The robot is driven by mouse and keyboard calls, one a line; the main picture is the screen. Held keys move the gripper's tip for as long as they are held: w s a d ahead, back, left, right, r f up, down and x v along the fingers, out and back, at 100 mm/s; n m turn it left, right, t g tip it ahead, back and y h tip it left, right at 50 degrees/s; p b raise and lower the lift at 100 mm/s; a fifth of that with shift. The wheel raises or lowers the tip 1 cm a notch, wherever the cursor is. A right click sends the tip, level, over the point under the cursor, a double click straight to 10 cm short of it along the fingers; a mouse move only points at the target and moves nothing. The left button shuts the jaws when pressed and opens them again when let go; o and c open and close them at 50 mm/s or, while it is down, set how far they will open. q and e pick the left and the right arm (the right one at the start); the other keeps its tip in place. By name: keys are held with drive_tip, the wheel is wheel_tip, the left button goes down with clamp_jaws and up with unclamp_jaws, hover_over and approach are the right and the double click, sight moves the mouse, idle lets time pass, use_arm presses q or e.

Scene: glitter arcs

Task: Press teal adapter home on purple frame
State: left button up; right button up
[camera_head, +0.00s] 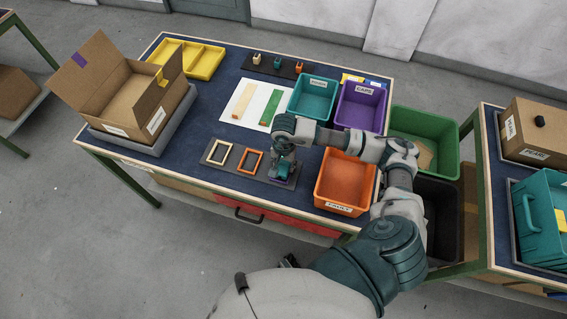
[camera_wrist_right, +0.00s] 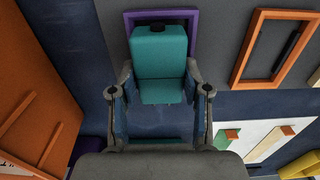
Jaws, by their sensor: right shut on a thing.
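The teal adapter (camera_wrist_right: 160,50) is a block with a small dark knob at its far end. My right gripper (camera_wrist_right: 160,82) is shut on it, one finger on each side. The purple frame (camera_wrist_right: 193,32) shows behind the adapter; its far edge and parts of its sides are visible, the rest is covered. The adapter overlaps the frame's opening in this view, but I cannot tell whether it is seated or just above. In the head view my right gripper (camera_head: 283,166) points down over the purple frame (camera_head: 277,179) on the dark strip. My left gripper is not in view.
A cream frame (camera_head: 219,153) and an orange frame (camera_head: 250,160) lie left on the same strip. An orange bin (camera_head: 345,182) stands close on the right. Teal (camera_head: 314,98) and purple (camera_head: 361,105) bins stand behind. A white sheet (camera_head: 236,109) holds cream and green strips.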

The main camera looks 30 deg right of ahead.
drive_tip(key=shift+s+a+f+b, duration=0.1)
drive_tip(key=shift+s+f+b, duration=0.1)
drive_tip(key=shift+f+b, duration=0.4)
idle(1.6)
drive_tip(key=shift+r, duration=0.1)
drive_tip(key=o, duration=1.2)
drive_tip(key=shift+o, duration=0.4)
drive_tip(key=shift+w, duration=0.15)
drive_tip(key=o, duration=0.4)
drive_tip(key=shift+r, duration=0.15)
drive_tip(key=shift+o, duration=0.2)
drive_tip(key=shift+r, duration=0.1)
